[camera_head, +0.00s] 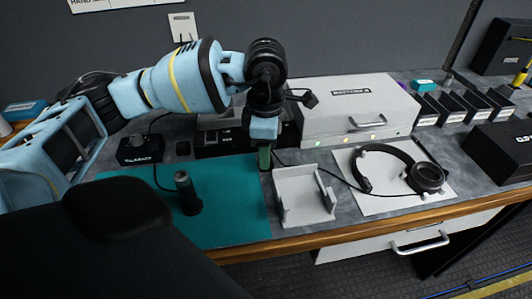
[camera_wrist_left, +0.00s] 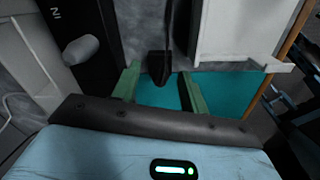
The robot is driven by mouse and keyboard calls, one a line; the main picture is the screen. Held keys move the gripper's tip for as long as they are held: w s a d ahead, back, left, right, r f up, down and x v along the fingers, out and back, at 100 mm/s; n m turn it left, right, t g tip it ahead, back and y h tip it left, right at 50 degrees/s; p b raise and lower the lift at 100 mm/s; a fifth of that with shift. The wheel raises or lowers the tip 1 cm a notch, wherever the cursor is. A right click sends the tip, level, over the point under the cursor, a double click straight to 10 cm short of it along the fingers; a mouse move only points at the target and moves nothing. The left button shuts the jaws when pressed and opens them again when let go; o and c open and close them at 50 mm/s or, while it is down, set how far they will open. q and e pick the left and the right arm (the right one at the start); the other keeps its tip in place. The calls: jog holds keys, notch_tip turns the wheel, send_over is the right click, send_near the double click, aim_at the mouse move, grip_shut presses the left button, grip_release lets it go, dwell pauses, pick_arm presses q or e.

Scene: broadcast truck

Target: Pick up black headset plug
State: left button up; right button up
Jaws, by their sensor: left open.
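The black headset (camera_head: 405,168) lies on a white sheet on the bench, and its thin cable runs left toward my left gripper. My left gripper (camera_head: 265,158) points down near the back edge of the teal mat, with its green fingers apart. The left wrist view shows the black headset plug (camera_wrist_left: 159,66) with its cable leading away, in line with the gap between the open fingers (camera_wrist_left: 160,90). Whether it touches a finger I cannot tell. In the head view the plug is hidden at my gripper. My right gripper is not in view.
A light grey bracket-like holder (camera_head: 304,195) stands just right of my gripper. A grey case (camera_head: 355,107) and a black unit (camera_head: 212,143) are behind. A dark upright cylinder (camera_head: 187,192) stands on the teal mat (camera_head: 232,205); the mat's front is clear.

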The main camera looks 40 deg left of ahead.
pick_arm(q)
grip_shut()
dwell(0.4)
jog(key=shift+r, duration=0.5)
jog(key=r, duration=0.2)
jog(key=shift+s+d+r, duration=0.2)
jog(key=shift+s+r, duration=0.1)
jog(key=shift+s, duration=0.05)
jog(key=s+d+r, duration=0.1)
jog(key=s+d, duration=0.4)
jog(key=s, duration=0.9)
jog(key=shift+s+d+r+b, duration=0.15)
jog(key=shift+d+r+b, duration=0.05)
jog(key=shift+b, duration=0.15)
